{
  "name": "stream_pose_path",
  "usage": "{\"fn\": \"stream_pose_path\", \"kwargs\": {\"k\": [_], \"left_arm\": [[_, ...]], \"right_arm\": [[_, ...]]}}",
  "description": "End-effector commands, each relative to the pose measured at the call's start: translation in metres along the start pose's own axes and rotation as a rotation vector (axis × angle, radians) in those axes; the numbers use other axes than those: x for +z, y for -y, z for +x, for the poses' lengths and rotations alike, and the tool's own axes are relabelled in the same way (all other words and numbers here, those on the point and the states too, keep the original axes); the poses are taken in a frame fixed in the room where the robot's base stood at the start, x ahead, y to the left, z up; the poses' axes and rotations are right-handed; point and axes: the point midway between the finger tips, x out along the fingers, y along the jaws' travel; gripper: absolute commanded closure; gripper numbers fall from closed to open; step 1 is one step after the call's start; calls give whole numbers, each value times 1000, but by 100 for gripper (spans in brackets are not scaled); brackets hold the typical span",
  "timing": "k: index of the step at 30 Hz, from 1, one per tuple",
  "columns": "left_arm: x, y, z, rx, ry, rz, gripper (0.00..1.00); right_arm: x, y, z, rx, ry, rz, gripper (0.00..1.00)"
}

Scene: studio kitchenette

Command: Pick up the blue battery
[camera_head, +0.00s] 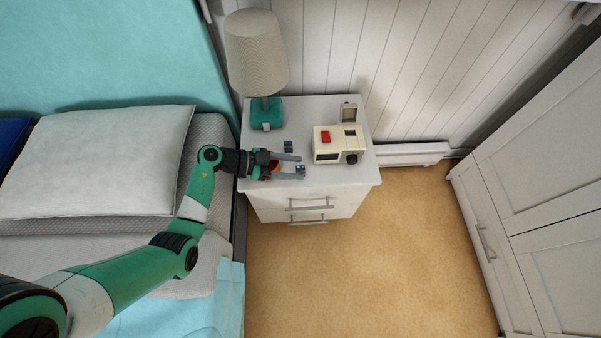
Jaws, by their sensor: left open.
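Two small dark blue pieces, which look like batteries, are on the white nightstand (350,180). One blue piece (289,146) lies just behind my left gripper. The other blue piece (300,169) shows between the left gripper's fingertips, near the front finger. Which of them is the blue battery I cannot tell for sure. My left gripper (301,166) is open, its fingers pointing right over the front of the nightstand top. I cannot tell whether a finger touches the piece. My right gripper is not in view.
A cream device (327,146) with a red button and dark knob stands right of the gripper; an upright cream piece (348,112) is behind it. A lamp (257,60) with a teal base stands at the back left. The bed with a pillow (95,160) is left.

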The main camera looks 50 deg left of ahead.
Motion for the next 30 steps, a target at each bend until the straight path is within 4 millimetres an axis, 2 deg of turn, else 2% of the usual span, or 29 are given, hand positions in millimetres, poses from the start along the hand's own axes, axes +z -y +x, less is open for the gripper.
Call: {"fn": "stream_pose_path", "kwargs": {"k": [3, 12, 25, 30], "left_arm": [[-1, 0, -1, -1, 0, 0, 45], [-1, 0, -1, -1, 0, 0, 99], [-1, 0, -1, -1, 0, 0, 100], [-11, 0, -5, -1, 0, 0, 100]], "right_arm": [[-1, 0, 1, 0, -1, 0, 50], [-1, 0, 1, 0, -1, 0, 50], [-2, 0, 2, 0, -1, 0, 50], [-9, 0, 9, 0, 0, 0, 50]]}}
